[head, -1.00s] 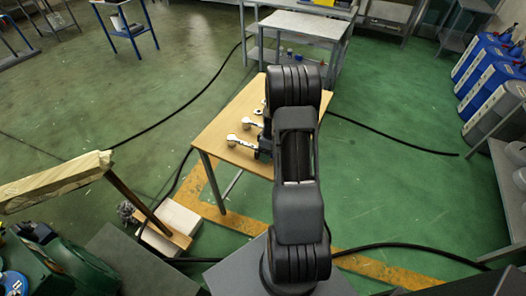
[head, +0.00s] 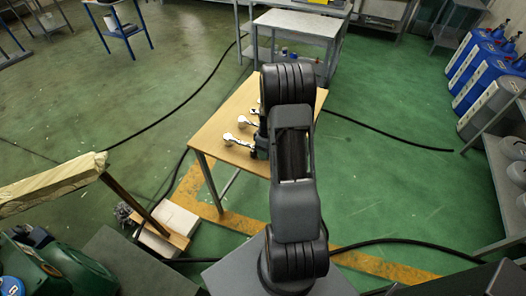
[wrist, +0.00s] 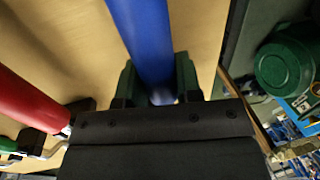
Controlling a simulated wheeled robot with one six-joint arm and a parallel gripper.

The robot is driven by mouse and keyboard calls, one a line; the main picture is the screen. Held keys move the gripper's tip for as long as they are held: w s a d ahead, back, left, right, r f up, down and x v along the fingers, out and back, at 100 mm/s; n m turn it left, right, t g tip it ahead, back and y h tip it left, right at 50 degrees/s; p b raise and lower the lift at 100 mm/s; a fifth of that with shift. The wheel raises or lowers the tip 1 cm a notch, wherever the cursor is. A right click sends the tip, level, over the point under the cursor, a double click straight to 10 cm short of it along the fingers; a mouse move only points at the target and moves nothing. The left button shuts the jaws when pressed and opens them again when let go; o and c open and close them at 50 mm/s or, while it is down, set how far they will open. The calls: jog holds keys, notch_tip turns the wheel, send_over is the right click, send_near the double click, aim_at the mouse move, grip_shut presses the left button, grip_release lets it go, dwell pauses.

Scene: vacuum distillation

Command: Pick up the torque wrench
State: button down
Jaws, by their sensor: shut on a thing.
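Several tools with shiny silver heads lie in a row on the wooden table (head: 232,118); the closest one (head: 230,138) is in front in the head view. In the wrist view a thick blue handle (wrist: 143,35) runs between the two green fingers of my gripper (wrist: 157,85), which is shut on it. I take this blue-handled tool as the torque wrench; no marking shows. A red handle (wrist: 28,98) lies to its left. My arm hides most of my gripper in the head view. Whether the blue handle is clear of the tabletop I cannot tell.
A green handle (wrist: 8,145) shows at the wrist view's left edge. A grey bench (head: 300,25) stands behind the table. Blue containers (head: 478,75) stand at the right. A padded wooden beam (head: 55,183) and white blocks (head: 172,228) are at the left. Black cables cross the green floor.

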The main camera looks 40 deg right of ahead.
jog(key=shift+w+r, duration=0.1)
jog(key=shift+r, duration=0.5)
notch_tip(320, 180, up, 2)
jog(key=shift+r+b, duration=0.1)
jog(key=shift+b, duration=0.25)
jog(key=s+a+r+b, duration=0.1)
jog(key=s+a+r, duration=0.7)
jog(key=s, duration=0.3)
jog(key=shift+s+r, duration=0.25)
jog(key=shift+r, duration=0.6)
jog(key=shift+a, duration=0.1)
jog(key=c, duration=1.3)
grip_release()
grip_shut()
